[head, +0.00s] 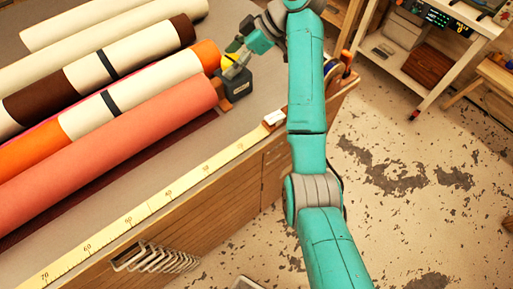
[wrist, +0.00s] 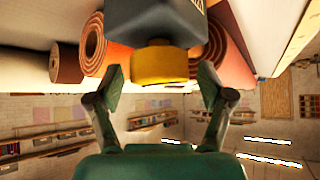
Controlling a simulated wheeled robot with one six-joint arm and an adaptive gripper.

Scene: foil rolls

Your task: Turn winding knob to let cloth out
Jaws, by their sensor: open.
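The yellow winding knob (wrist: 158,66) sits on a dark grey block (wrist: 155,22) in the wrist view. In the head view the knob (head: 232,62) is small and partly hidden by my gripper (head: 236,57), with the dark block (head: 237,84) just below it. The block stands by the right ends of the rolls. My gripper (wrist: 157,88) is open, with one finger on the left and one on the right of the knob. A gap shows on each side, and the fingers do not look closed on it.
A coral roll (head: 120,135), an orange and cream roll (head: 85,118) and a brown and cream roll (head: 105,65) lie on the table, left of the knob. A yellow measuring tape (head: 150,206) runs along the table edge. A shelf unit (head: 400,72) stands right, past open floor.

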